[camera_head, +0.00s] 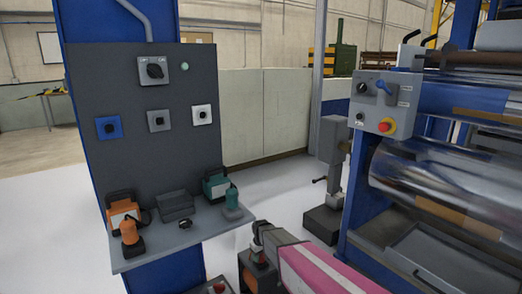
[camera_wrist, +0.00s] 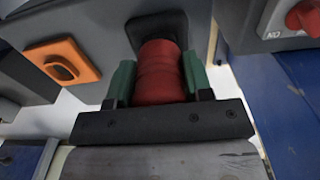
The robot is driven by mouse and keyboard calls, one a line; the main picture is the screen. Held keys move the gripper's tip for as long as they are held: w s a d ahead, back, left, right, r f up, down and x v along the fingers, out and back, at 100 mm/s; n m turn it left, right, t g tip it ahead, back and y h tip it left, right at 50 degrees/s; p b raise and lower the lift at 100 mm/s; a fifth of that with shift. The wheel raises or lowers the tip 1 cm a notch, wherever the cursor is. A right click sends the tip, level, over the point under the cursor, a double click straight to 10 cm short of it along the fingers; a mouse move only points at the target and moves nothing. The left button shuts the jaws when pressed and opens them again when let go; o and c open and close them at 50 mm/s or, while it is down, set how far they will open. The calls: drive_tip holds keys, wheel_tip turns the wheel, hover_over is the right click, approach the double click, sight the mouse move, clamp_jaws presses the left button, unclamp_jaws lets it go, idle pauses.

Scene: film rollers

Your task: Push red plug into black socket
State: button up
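A red plug (camera_wrist: 160,75) is held between the two green-padded fingers of my gripper (camera_wrist: 157,68) in the wrist view. Its far end lies over a black socket (camera_wrist: 150,24) on a grey housing. The plug and socket seem to meet, but I cannot tell how deep the plug sits, as its body and the fingers hide the join. In the head view my arm's end is low at bottom centre; the plug and socket cannot be made out clearly there.
An orange socket (camera_wrist: 62,62) is left of the black one, and a red knob (camera_wrist: 305,17) is at right. The head view shows a switch panel (camera_head: 135,170) with a shelf (camera_head: 165,243) of plugs at left, and a roller machine (camera_head: 440,190) at right.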

drive_tip(key=shift+w+f, duration=0.3)
drive_tip(key=shift+f, duration=0.55)
drive_tip(key=shift+r, duration=0.85)
drive_tip(key=shift+c, duration=0.5)
drive_tip(key=shift+s+r, duration=0.2)
drive_tip(key=shift+r, duration=0.9)
drive_tip(key=shift+s+r, duration=0.15)
drive_tip(key=shift+r, duration=0.9)
drive_tip(key=shift+r, duration=0.45)
drive_tip(key=s+a+f+m, duration=0.25)
drive_tip(key=s+a, duration=0.35)
drive_tip(key=a, duration=0.4)
drive_tip(key=s+a+f+m, duration=0.2)
drive_tip(key=s+a+m, duration=0.3)
drive_tip(key=a, duration=0.6)
drive_tip(key=s+a+f+m, duration=0.2)
drive_tip(key=s+a, duration=0.5)
drive_tip(key=a, duration=0.3)
drive_tip(key=shift+n, duration=0.25)
drive_tip(key=shift+s+f, duration=0.2)
drive_tip(key=shift+f, duration=3.55)
